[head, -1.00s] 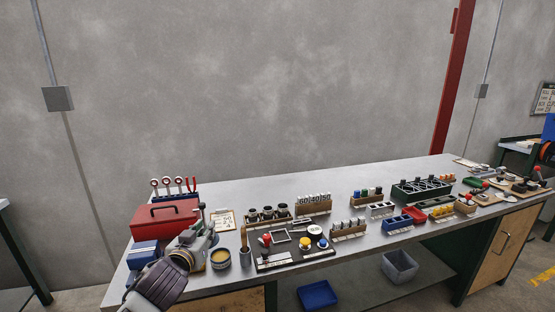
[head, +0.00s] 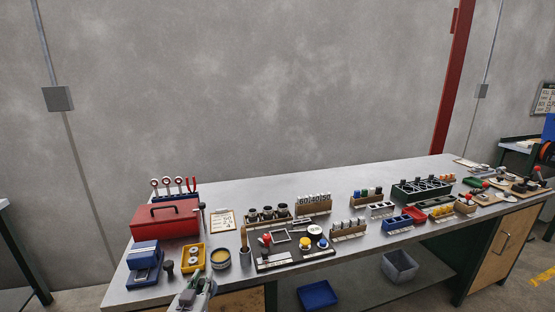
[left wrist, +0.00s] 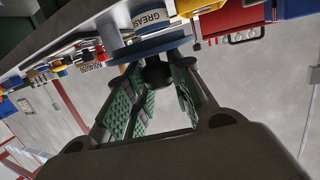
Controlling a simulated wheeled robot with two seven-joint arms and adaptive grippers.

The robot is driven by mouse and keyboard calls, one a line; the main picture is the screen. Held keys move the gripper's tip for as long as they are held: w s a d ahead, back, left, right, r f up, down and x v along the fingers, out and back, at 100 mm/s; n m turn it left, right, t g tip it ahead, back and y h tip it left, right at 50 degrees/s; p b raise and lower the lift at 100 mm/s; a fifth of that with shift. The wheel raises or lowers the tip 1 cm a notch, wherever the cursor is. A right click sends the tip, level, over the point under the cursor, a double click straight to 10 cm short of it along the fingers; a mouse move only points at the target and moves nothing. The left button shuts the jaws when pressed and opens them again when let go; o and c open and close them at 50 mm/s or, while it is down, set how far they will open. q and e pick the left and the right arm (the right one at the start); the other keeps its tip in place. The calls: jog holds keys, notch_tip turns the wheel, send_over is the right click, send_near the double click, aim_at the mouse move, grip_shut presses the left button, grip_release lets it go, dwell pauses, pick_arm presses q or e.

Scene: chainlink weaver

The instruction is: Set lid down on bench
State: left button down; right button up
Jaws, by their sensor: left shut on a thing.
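The lid is a blue disc (left wrist: 152,50) with a dark round knob (left wrist: 157,74) in the left wrist view. My left gripper (left wrist: 157,84) is shut on that knob; its green-padded fingers sit on either side of it. In the head view my left gripper (head: 202,287) is low at the bench's front edge, and I cannot make out the lid clearly there. The open grease tin (head: 220,259), yellow inside, stands on the grey bench (head: 345,196); its GREASE label shows in the left wrist view (left wrist: 153,17). My right gripper is not in view.
Left of the tin are a yellow tray (head: 187,264) with metal parts, a dark knobbed tool (head: 168,268) and a blue device (head: 145,262). A red toolbox (head: 165,219) stands behind. A brush (head: 244,242) and a dark tray (head: 268,264) are to the right.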

pick_arm(q)
jog(key=shift+s+f, duration=0.3)
jog(key=shift+f, duration=0.2)
jog(key=shift+s+f, duration=0.3)
jog(key=shift+f, duration=0.2)
jog(key=shift+s+f, duration=0.3)
jog(key=shift+f, duration=0.15)
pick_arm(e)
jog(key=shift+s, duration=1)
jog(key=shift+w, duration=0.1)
